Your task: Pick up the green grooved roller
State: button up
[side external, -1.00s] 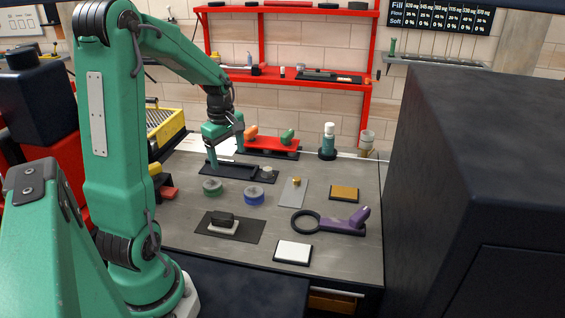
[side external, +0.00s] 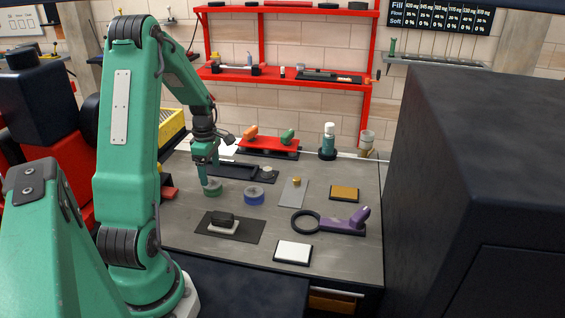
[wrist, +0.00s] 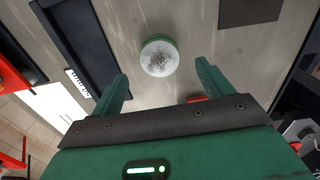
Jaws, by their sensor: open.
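The green grooved roller (side external: 213,191) stands on the grey bench. In the wrist view the roller (wrist: 159,58) shows end-on, with a pale speckled round top and a green rim. My gripper (side external: 208,181) is at the roller, pointing down at it, and hides part of it. In the wrist view my gripper (wrist: 162,72) is open and empty, with one green finger to each side below the roller. The roller lies roughly midway between the lines of the fingers. I cannot tell exactly how high the fingertips are above it.
A blue roller (side external: 254,196) stands close to the right. A dark tray (side external: 232,171) lies behind. A dark mat (side external: 247,235) with a black-handled block (side external: 223,220) lies in front. A purple-handled ring tool (side external: 340,226) and a white pad (side external: 293,252) lie farther right.

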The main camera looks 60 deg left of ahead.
aim_at(212, 183)
jog(key=shift+f, duration=0.25)
jog(key=shift+f, duration=2.5)
jog(key=c, duration=1.3)
